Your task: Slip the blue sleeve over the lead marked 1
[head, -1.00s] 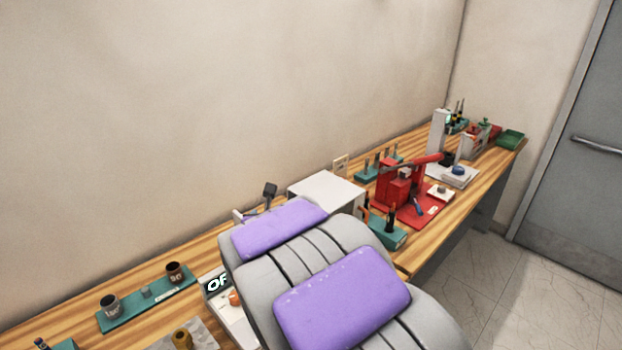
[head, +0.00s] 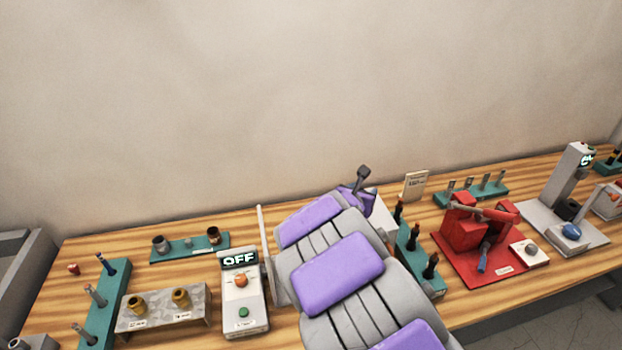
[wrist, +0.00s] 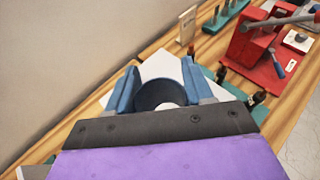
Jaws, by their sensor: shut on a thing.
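My gripper (wrist: 160,85) shows two blue fingers in the wrist view, shut on a dark slate round piece (wrist: 152,95) with an open, hollow end. I cannot tell from its colour whether it is the blue sleeve. A teal rack (head: 427,282) to the right of my arm holds several dark upright posts with reddish parts; no number is readable, so I cannot tell which is lead 1. At the far left, a teal strip (head: 100,318) holds pegs, one with a blue top (head: 105,264). In the head view my arm hides most of the gripper.
A white box (wrist: 162,68) lies beyond my fingers. A red press (head: 470,232) stands right of the teal rack. A control box reading OFF (head: 242,300) and a metal stand with brass fittings (head: 160,318) are left of my arm. A wall runs behind the bench.

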